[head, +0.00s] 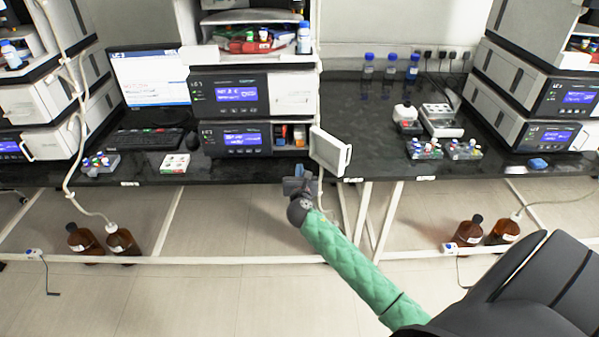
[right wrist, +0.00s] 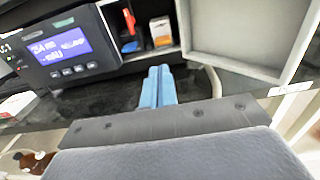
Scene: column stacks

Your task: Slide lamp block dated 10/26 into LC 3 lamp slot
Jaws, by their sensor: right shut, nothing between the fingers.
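My right gripper (head: 300,184) is in front of the bench edge, below the open door (head: 331,152) of the middle stack's lower unit (head: 237,139). In the right wrist view its blue fingers (right wrist: 158,86) are together with nothing between them, pointing toward the open compartment. Inside the compartment stand a dark piece with a red part (right wrist: 129,32) and a white and orange block (right wrist: 160,31); the block also shows in the head view (head: 299,134). I cannot read a 10/26 date or the LC 3 label on anything. My left gripper is not in view.
The open door (right wrist: 245,35) hangs to the right of the compartment. A white box (head: 174,164) and a vial rack (head: 99,164) lie on the left bench. More vial racks (head: 425,149) stand on the right bench. Brown bottles (head: 124,241) stand on the floor.

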